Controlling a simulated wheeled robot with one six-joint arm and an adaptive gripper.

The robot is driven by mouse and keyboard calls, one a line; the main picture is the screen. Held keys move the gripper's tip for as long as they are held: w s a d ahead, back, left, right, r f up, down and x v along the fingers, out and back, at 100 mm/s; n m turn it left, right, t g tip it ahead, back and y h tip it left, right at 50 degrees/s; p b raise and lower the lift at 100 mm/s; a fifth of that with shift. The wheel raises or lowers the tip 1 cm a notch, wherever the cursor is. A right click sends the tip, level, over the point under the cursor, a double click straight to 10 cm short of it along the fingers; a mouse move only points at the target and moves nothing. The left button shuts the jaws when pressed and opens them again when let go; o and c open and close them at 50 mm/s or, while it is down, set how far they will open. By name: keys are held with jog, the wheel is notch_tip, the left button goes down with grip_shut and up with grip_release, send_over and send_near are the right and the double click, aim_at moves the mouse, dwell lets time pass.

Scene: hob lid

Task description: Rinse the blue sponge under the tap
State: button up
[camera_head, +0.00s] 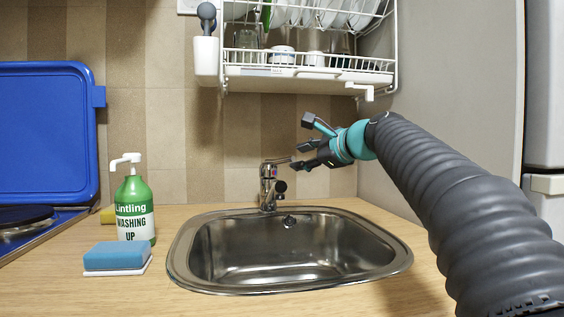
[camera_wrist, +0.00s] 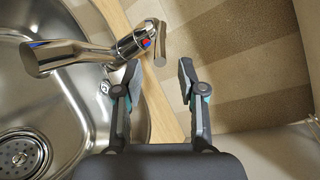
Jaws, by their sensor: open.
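The blue sponge (camera_head: 115,255) lies on a white holder (camera_head: 118,268) on the counter, left of the sink and in front of the green washing-up bottle. The metal tap (camera_head: 268,185) stands at the back rim of the sink. It also shows in the wrist view (camera_wrist: 95,52), with a red and blue mark on its top. My gripper (camera_head: 300,154) is open and empty, just right of the tap's top. In the wrist view my two fingers (camera_wrist: 160,77) are apart, close to the tap's lever end; I cannot tell whether they touch it. The sponge is out of the wrist view.
The steel sink (camera_head: 300,250) is empty, with its drain (camera_wrist: 22,155) in the wrist view. A dish rack (camera_head: 300,72) hangs above the tap. The washing-up bottle (camera_head: 134,205) and a raised blue hob lid (camera_head: 45,130) are at left.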

aim_at(278, 163)
jog(key=x, duration=0.8)
jog(key=shift+w+a+p, duration=0.15)
jog(key=shift+w+p, duration=0.05)
jog(key=shift+p, duration=0.2)
grip_shut()
